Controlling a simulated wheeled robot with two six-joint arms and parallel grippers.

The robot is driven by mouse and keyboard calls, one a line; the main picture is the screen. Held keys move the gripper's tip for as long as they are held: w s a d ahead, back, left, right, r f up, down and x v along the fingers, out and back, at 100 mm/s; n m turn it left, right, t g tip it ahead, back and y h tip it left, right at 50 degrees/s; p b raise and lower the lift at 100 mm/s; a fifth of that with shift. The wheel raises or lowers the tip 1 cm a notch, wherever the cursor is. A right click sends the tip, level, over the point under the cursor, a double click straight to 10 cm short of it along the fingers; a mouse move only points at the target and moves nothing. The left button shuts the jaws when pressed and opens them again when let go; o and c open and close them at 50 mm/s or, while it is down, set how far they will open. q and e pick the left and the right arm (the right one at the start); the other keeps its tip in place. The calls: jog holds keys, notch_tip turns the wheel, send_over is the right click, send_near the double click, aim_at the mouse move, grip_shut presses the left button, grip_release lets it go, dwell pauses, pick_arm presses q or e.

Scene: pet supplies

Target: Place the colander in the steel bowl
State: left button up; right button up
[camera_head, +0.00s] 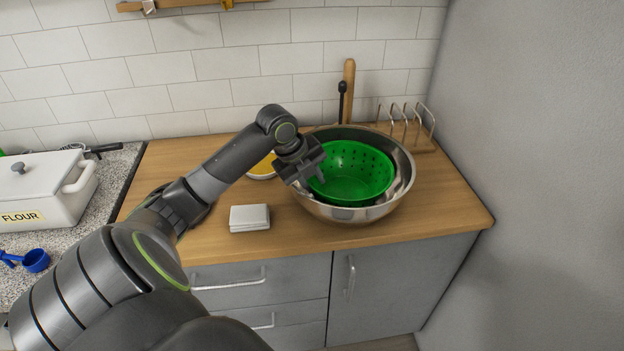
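The green colander (355,185) sits inside the steel bowl (345,213), its holed wall facing me and its rim tilted slightly. The shiny bowl stands on the wooden counter near the right end. My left gripper (316,177) is at the left rim of the colander, over the bowl's left edge. Its fingers point down toward the rim; whether they are closed on it or apart is too small to tell. My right gripper does not show.
A small white box (249,218) lies on the wooden counter (290,238) left of the bowl. A yellow-filled dish (262,168) is partly behind my arm. A wire rack (412,127) and wooden handle (348,92) stand behind the bowl. A flour bin (38,187) and blue scoop (36,261) are at left.

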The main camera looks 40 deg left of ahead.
pick_arm(q)
jog(key=shift+r, duration=0.1)
jog(key=shift+r, duration=0.45)
jog(key=shift+a+r, duration=0.1)
jog(key=shift+r, duration=0.25)
jog(key=v, duration=1.1)
jog(key=shift+s+r+b, duration=0.15)
jog(key=shift+s+b, duration=0.05)
jog(key=shift+b, duration=0.1)
